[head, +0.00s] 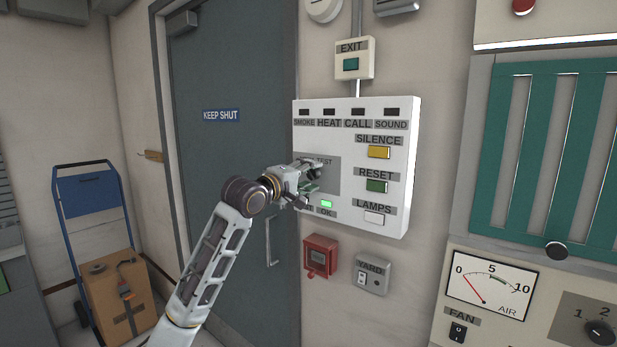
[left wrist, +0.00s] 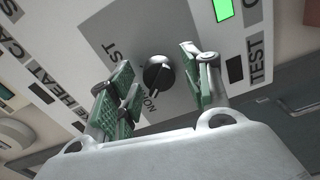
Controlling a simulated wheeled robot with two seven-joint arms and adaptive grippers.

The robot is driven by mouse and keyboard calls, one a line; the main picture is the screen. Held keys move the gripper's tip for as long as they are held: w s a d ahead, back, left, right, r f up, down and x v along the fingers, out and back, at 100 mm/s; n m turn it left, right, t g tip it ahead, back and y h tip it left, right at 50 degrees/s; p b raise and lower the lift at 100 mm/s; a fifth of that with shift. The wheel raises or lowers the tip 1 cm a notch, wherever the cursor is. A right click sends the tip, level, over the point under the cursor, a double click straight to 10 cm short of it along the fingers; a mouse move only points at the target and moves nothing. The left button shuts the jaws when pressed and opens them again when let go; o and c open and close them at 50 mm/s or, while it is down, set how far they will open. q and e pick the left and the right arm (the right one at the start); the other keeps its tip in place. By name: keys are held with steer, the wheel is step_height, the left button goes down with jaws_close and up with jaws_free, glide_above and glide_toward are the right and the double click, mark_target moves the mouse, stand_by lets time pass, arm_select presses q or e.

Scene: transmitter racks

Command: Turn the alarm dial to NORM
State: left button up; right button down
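The alarm panel (head: 345,112) is a white box on the wall with a grey plate. The alarm dial (left wrist: 158,73) is a round black knob on that plate in the left wrist view. Part of a label ending in "ST" and part of "NORM" show beside it. In the head view my left gripper covers the dial. My left gripper (head: 312,178) is at the panel; in the left wrist view its green-padded fingers (left wrist: 160,85) are open, one on each side of the dial, with gaps to it. My right gripper is not in view.
SILENCE (head: 379,152), RESET (head: 376,186) and LAMPS (head: 374,218) buttons are right of the dial plate. A red call box (head: 320,257) and a YARD switch (head: 371,276) are below. A blue-grey door (head: 225,80) stands left. A lit green lamp (head: 326,204) is under the plate.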

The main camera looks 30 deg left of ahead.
arm_select(q)
steer(key=shift+s, duration=0.1)
stand_by(0.3)
steer(key=s, duration=1.1)
steer(key=shift+s+a, duration=0.4)
steer(key=shift+a, duration=0.05)
steer(key=shift+m, duration=0.4)
